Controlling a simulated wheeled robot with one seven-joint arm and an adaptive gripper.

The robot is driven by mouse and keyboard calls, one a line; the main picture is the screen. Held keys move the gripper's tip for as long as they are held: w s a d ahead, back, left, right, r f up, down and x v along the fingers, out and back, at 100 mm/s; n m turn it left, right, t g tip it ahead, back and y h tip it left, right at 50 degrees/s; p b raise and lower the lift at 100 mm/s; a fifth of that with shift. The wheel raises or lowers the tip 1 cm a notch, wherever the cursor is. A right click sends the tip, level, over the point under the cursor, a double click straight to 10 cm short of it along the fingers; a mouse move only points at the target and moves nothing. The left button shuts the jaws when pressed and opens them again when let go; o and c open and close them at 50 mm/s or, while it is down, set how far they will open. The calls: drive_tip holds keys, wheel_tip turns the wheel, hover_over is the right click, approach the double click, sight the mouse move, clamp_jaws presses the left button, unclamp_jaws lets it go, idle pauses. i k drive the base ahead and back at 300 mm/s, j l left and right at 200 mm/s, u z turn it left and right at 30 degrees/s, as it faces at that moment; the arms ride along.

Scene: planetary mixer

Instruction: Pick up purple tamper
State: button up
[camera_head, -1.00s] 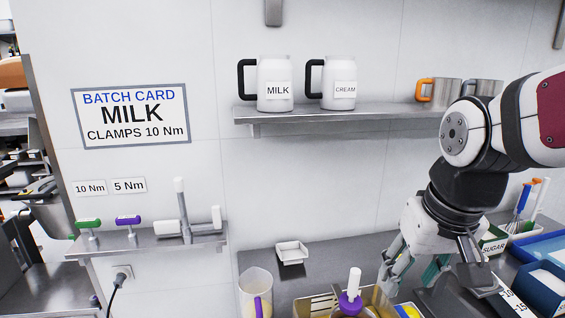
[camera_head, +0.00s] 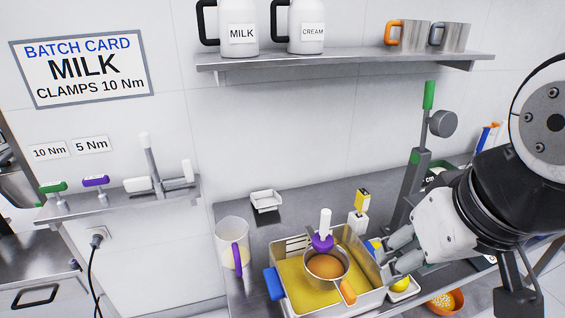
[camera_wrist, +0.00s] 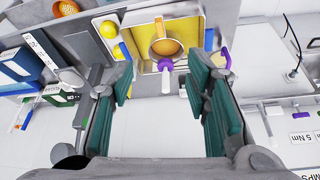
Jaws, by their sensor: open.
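The purple tamper (camera_head: 323,241) stands upright, with a white handle and a purple lower part, at the far rim of a small pan. In the wrist view the tamper (camera_wrist: 165,64) lies between the fingers, near their tips. The pan (camera_head: 327,268) has an orange handle and brown contents, and sits in a yellow-floored metal tray (camera_head: 290,303). My gripper (camera_head: 393,258) is at the tray's right side, to the right of the tamper and apart from it. In the wrist view my gripper (camera_wrist: 161,76) is open, teal pads wide apart, and empty. The tamper's bottom is hidden.
A pitcher with a purple handle (camera_head: 233,236) stands left of the tray. A grey press with a green lever (camera_head: 415,180) and a yellow-topped white bottle (camera_head: 358,214) stand behind the tray. A wall shelf (camera_head: 350,63) holds jugs. A small white dish (camera_head: 266,200) lies at the back.

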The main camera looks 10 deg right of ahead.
sight(323, 241)
drive_tip(key=i+l+u, duration=0.2)
drive_tip(key=u, duration=0.25)
drive_tip(key=i+l+u, duration=0.15)
drive_tip(key=l+u, duration=0.3)
